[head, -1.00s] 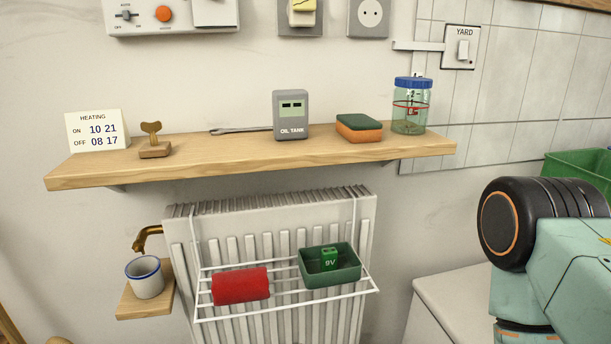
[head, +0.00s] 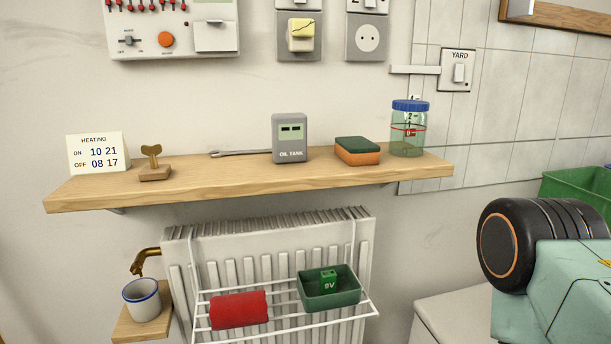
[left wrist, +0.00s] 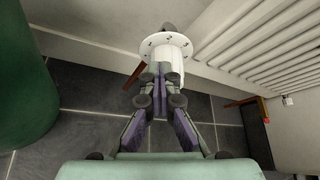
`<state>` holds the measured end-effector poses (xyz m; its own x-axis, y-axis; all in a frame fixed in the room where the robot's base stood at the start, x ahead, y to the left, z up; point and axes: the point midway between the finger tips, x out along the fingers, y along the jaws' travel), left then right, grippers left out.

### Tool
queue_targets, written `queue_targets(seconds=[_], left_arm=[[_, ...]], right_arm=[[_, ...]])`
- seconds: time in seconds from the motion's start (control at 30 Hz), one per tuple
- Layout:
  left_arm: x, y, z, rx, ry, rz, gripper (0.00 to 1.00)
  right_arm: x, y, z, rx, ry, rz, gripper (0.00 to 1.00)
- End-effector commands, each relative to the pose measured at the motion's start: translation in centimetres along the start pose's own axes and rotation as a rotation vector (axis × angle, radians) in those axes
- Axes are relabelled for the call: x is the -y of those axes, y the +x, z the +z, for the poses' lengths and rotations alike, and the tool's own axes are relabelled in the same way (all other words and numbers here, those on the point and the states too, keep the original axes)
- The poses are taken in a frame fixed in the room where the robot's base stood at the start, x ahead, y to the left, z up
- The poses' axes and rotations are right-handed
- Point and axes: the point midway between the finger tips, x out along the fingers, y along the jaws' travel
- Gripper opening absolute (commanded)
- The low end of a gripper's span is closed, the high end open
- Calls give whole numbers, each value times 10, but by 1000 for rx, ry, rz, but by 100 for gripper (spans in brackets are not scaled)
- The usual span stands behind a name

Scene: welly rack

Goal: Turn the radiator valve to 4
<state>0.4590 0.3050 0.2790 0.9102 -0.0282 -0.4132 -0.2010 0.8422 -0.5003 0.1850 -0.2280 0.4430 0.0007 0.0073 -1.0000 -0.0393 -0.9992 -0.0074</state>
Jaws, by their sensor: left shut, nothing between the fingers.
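The white radiator (head: 232,245) hangs below the shelf in the head view and shows at upper right in the left wrist view (left wrist: 262,48). The radiator valve (left wrist: 180,46), a white knob with dark marks on its round flange, is at top centre of the left wrist view. I cannot read which number is set. My left gripper (left wrist: 160,72) is shut and empty, its fingertips close in front of the knob and overlapping it in the picture. I cannot tell whether they touch. My right gripper is not in view; only part of my right arm shows.
A wooden shelf (head: 230,185) runs above the radiator. A wire rack (head: 287,322) on its front holds a red roll (head: 238,310) and a green tray (head: 345,297). A mug (head: 142,299) stands at left. A green cylinder (left wrist: 25,75) flanks the left gripper.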

Motion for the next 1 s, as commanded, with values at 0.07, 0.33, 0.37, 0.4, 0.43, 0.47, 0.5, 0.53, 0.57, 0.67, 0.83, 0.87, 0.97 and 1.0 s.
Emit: queue_targets(seconds=[0.07, 0.33, 0.37, 0.4, 0.43, 0.47, 0.5, 0.53, 0.57, 0.67, 0.83, 0.87, 0.97, 1.0], left_arm=[[3, -1, -1, -5, 0, -1, 0], [9, -2, 0, -4, 0, 1, 0], [10, -2, 0, -4, 0, 1, 0], [11, -2, 0, -4, 0, 1, 0], [11, -2, 0, -4, 0, 1, 0], [12, -2, 0, -4, 0, 0, 0], [13, -2, 0, -3, 0, 0, 0], [14, -1, 0, -3, 0, 0, 0], [15, -1, 0, -3, 0, 0, 0], [17, -1, 0, -3, -1, 0, 0], [22, 0, -1, -2, -1, 0, 0], [22, 0, -1, -2, -1, 0, 0], [24, 0, -2, -3, -1, 0, 0], [24, 0, -2, -3, 0, 0, 0]], right_arm=[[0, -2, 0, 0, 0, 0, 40], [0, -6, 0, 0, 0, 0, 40], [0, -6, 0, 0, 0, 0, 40], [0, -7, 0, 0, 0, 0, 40], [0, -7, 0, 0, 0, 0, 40], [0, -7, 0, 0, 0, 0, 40], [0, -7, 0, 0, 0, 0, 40], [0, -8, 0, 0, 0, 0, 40], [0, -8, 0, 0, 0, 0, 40], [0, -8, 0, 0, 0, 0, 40], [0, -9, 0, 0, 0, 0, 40], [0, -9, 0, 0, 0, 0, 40], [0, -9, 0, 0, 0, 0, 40], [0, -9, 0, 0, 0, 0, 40]])
